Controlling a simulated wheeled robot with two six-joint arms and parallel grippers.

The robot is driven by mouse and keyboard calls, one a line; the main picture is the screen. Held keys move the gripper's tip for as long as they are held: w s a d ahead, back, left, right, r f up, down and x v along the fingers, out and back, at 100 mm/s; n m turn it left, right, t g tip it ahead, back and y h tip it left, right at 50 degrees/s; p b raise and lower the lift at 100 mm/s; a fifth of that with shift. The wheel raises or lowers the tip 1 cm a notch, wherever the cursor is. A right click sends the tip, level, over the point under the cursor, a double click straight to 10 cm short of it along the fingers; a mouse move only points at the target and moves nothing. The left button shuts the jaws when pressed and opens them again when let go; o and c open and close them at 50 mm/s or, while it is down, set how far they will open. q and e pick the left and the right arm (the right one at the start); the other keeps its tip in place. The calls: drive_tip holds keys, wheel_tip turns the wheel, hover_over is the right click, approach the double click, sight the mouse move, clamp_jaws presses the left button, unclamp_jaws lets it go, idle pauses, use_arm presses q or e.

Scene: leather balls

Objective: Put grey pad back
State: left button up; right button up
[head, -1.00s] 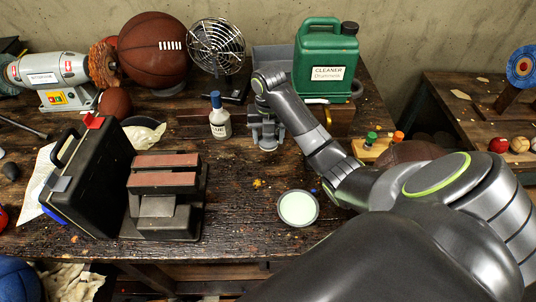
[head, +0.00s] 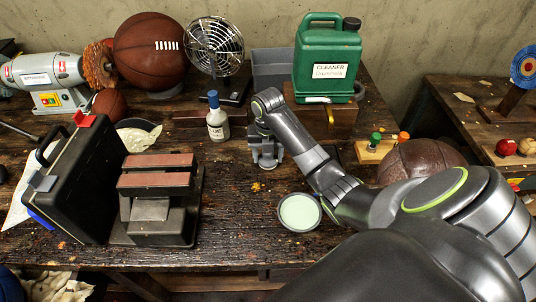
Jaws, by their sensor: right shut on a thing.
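My right gripper (head: 264,163) points down over the middle of the workbench (head: 240,235), right of the white glue bottle (head: 218,124). It is shut on a small grey thing, which I take for the grey pad; its outline is hard to tell from the fingers. I cannot tell if it touches the bench. A grey open box (head: 273,68) stands behind the gripper, left of the green cleaner jug (head: 327,42). My left gripper is not in view.
A round tin (head: 299,212) with pale contents sits in front of my right gripper. A black case (head: 85,185) and a block with reddish strips (head: 157,180) stand at left. A fan (head: 214,47) and basketball (head: 150,50) are behind. Bare bench lies between block and tin.

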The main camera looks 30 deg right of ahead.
drive_tip(key=shift+f, duration=0.15)
drive_tip(key=o, duration=0.9)
drive_tip(key=shift+r, duration=0.5)
wheel_tip(320, 180, up, 2)
drive_tip(key=shift+r, duration=0.2)
wheel_tip(320, 180, up, 9)
drive_tip(key=p, duration=0.9)
drive_tip(key=shift+f, duration=0.1)
